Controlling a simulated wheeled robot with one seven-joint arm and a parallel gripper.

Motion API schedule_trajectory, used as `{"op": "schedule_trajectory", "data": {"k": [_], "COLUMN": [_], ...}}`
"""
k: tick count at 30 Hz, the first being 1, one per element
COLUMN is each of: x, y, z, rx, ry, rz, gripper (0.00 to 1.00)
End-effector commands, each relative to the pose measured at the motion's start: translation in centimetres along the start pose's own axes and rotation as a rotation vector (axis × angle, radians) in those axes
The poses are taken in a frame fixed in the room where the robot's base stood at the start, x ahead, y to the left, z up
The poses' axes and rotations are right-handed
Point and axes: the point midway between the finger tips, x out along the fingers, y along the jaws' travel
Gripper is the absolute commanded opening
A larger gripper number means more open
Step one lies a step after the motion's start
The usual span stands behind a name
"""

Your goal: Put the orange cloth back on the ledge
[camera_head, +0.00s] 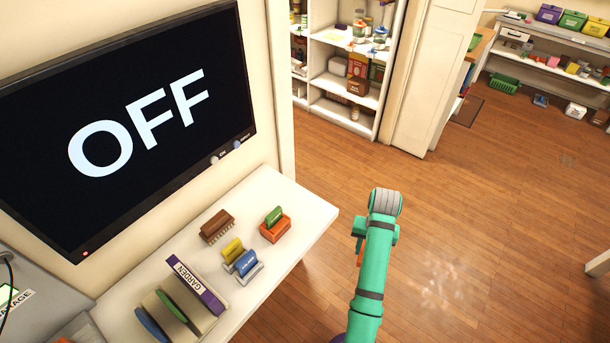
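The white ledge (318,215) juts out from the wall below the black screen at left. No orange cloth shows clearly. A small orange patch (360,258) shows at the left edge of my green arm, below a short green part; I cannot tell whether it is cloth or part of my arm. My arm stands to the right of the ledge, apart from it in the picture. My gripper's fingers cannot be made out; the arm hides what is behind and below it.
On the ledge are a brown brush-like block (216,226), a green-handled orange block (275,229), a yellow piece (232,250), a blue piece (246,264) and a purple GARDEN binder (196,286). The ledge's right end is bare. Stocked shelves (358,85) stand behind; wooden floor (480,200) is open at right.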

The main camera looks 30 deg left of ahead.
Motion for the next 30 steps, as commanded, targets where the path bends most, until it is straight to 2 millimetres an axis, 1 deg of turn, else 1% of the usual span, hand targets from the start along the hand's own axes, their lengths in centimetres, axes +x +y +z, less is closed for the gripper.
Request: {"op": "schedule_trajectory", "data": {"k": [7, 9, 11, 12, 14, 20, 26, 29, 30], "x": [-1.1, -2.2, -2.7, -3.7, -4.7, -8.6, -13.2, -15.9, -17.0], "y": [-0.3, -0.7, -0.9, -1.3, -1.9, -4.0, -6.5, -7.9, -8.5], "z": [-0.8, -1.7, -2.0, -2.7, -3.3, -5.6, -7.7, -8.6, -8.9], "rx": [-0.027, -0.048, -0.062, -0.083, -0.109, -0.206, -0.325, -0.396, -0.428], "ry": [-0.003, 0.002, -0.002, 0.002, 0.000, -0.001, 0.000, 0.000, 0.000], "rz": [0.003, 0.005, 0.007, 0.008, 0.009, 0.008, 0.007, 0.005, 0.006], "gripper": [0.06, 0.06, 0.06, 0.06, 0.06, 0.06, 0.06, 0.06, 0.06]}}
